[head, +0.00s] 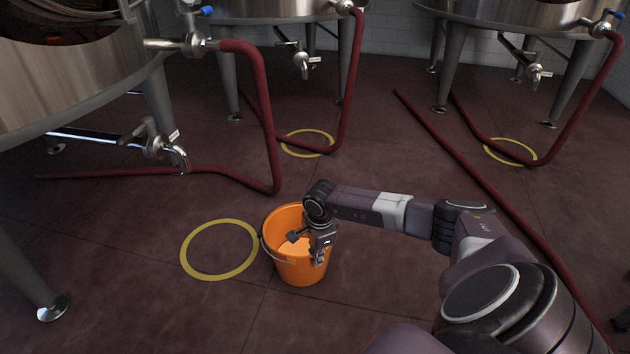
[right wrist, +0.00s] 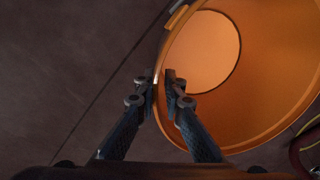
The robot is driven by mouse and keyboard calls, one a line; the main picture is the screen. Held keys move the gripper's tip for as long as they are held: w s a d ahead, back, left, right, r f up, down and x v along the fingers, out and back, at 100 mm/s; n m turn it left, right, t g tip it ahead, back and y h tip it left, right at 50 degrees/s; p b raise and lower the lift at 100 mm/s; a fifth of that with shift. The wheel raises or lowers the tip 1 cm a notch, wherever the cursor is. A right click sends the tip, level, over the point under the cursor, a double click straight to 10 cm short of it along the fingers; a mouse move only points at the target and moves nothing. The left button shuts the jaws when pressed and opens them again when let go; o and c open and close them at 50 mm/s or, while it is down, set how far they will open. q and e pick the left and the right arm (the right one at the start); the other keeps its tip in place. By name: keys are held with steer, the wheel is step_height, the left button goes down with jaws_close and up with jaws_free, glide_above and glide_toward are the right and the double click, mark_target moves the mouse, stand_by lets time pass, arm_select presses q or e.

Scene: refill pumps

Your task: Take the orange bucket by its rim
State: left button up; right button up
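The orange bucket (head: 287,264) stands upright on the floor, just right of a yellow ring. It looks empty inside. Its handle hangs down against the front of its side. My right gripper (head: 319,256) comes down from above onto the right part of its rim. In the right wrist view, the two dark fingertips (right wrist: 159,79) are close together with the rim between them, one outside the wall and one inside the bucket (right wrist: 265,100). Any last small gap at the rim is hard to see. My left gripper is not in view.
The yellow floor ring (head: 184,262) left of the bucket is empty. Steel tanks (head: 70,90) on legs stand at the left and back. Dark red hoses (head: 265,110) hang from them, and one (head: 480,175) runs along the floor at right. The floor in front of the bucket is clear.

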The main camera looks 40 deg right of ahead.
steer(key=o, duration=0.3)
steer(key=shift+r, duration=0.1)
step_height(320, 180, up, 12)
steer(key=s, duration=0.1)
steer(key=shift+s+a, duration=0.25)
steer(key=shift+a, duration=0.05)
steer(key=shift+f, duration=0.2)
